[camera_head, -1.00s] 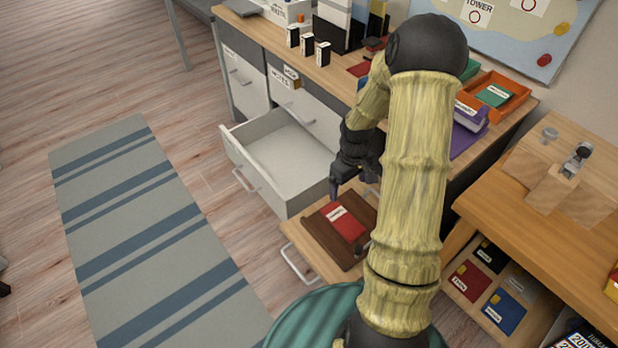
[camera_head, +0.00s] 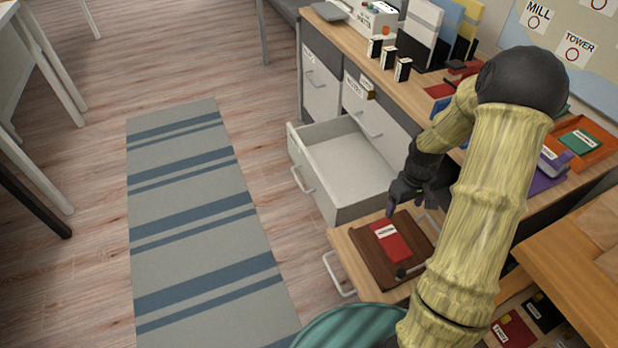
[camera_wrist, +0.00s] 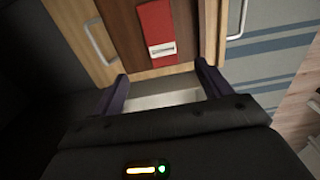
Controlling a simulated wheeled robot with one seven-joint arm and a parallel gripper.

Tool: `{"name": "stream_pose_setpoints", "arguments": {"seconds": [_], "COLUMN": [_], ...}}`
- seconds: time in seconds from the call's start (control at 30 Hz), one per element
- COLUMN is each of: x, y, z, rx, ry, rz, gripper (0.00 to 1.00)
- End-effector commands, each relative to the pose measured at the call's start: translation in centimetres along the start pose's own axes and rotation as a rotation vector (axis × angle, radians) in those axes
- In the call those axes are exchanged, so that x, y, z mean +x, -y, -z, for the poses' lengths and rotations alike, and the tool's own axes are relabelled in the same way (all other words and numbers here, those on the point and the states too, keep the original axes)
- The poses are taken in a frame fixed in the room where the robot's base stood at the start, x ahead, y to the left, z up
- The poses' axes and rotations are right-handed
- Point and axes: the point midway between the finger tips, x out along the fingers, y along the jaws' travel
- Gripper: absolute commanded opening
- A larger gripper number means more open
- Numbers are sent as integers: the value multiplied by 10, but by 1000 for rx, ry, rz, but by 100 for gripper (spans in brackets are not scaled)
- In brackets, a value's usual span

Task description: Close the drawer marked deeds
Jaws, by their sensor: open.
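A white drawer (camera_head: 345,165) stands pulled out and empty from the grey and white desk unit in the head view. Its front faces left with a metal handle (camera_head: 302,180); no label on it is readable, so I cannot tell if it is marked deeds. A closed drawer face (camera_head: 362,112) beside it carries a small, unclear label (camera_head: 353,87). My gripper (camera_head: 408,207) is open and empty by the drawer's near right corner, above a wood-topped piece. In the wrist view, my gripper's fingers (camera_wrist: 162,76) are spread, with a pale strip between them.
The wood-topped piece (camera_head: 345,245) with metal side handles holds a brown board (camera_head: 368,262) and red booklet (camera_head: 390,240). A wooden desktop (camera_head: 400,85) with books lies behind, another wooden surface (camera_head: 565,255) at right. Floor and striped rug (camera_head: 200,200) are clear at left.

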Motion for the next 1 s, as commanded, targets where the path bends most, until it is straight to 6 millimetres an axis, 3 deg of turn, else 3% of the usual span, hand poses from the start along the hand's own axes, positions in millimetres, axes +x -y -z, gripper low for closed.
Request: {"name": "stream_pose_setpoints", "arguments": {"seconds": [0.03, 0.17, 0.37, 0.5, 0.7, 0.83, 1.0], "x": [-2, -17, -63, -96, -128, -136, -138], "y": [2, 15, 61, 101, 149, 166, 170], "z": [0, 0, -9, -25, -54, -68, -72], "rx": [1, 17, 93, 170, 284, 331, 349], "ry": [-1, -10, -54, -107, -191, -222, -231], "rz": [-2, -17, -57, -73, -61, -45, -39], "gripper": [67, 41, 2, 0, 0, 0, 0]}}
